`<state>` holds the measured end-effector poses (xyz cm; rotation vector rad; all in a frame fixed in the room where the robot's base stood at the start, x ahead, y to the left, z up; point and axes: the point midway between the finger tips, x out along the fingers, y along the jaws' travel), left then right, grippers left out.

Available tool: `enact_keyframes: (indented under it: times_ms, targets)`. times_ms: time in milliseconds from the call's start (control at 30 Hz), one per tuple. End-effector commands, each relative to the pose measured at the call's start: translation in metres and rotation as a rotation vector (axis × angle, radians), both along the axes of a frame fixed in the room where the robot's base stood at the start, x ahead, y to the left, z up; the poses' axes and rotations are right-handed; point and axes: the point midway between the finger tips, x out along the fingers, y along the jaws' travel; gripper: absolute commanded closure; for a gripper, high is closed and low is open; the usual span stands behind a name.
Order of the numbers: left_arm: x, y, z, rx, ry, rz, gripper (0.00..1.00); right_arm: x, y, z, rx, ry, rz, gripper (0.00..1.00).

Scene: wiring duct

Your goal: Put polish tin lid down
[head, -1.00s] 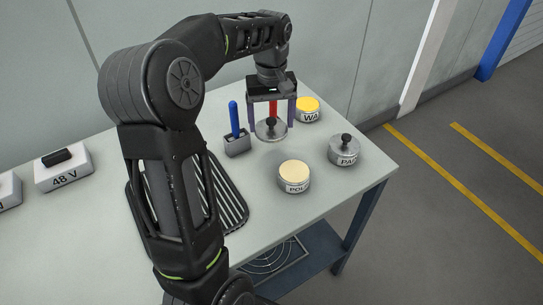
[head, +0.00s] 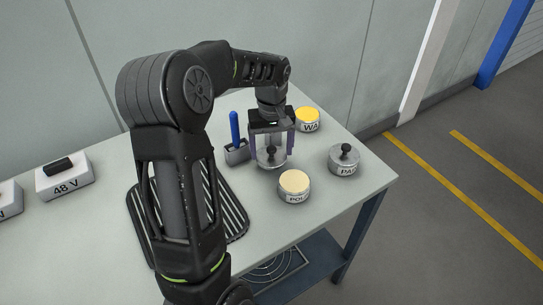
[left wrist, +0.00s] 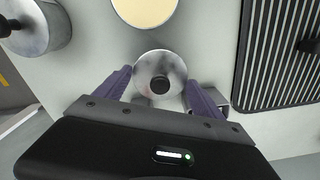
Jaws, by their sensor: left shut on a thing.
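The polish tin lid (head: 270,160) is a round grey metal disc with a black knob. My left gripper (head: 271,157) is shut on it, with the fingers at opposite sides of its rim. The lid is level and low over the table, behind the open polish tin; I cannot tell if it touches the table. In the left wrist view, the lid (left wrist: 160,66) sits between the two purple-grey fingers (left wrist: 160,82). The polish tin (head: 294,188), labelled "POL", is open with cream contents. My right gripper is not in view.
A lidded tin (head: 344,161) labelled "PAS" stands to the right. An open yellow tin (head: 307,120) labelled "WA" is behind. A holder (head: 237,153) with a blue-handled tool stands just left of the lid. A ribbed black mat (head: 232,205) and a 48 V box (head: 65,178) lie further left.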

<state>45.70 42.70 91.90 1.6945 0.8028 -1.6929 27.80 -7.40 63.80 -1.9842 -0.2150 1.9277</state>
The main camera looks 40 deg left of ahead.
Motion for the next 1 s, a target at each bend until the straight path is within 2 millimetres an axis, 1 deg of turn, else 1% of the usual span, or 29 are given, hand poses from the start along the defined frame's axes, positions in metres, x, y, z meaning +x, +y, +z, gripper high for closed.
enact_keyframes:
  times_ms: [133, 233, 633, 667, 900, 1000]
  targets:
    - [-0.001, 0.0, -0.02, -0.002, 0.004, 0.0, 0.6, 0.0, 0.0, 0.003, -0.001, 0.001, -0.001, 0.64]
    - [-0.001, 0.0, -0.031, -0.002, 0.003, 0.001, 0.6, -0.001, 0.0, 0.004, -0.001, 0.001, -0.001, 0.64]
    - [0.0, 0.0, -0.037, -0.001, 0.001, 0.0, 0.6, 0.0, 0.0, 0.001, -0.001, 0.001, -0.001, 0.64]
    - [0.0, 0.0, -0.037, -0.001, 0.001, 0.0, 0.21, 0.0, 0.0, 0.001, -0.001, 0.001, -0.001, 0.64]
    - [0.0, 0.0, -0.036, -0.001, 0.001, 0.0, 0.01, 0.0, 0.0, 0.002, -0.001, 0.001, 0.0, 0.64]
    - [0.0, 0.0, -0.036, -0.001, 0.001, 0.0, 0.0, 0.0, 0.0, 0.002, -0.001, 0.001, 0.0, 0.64]
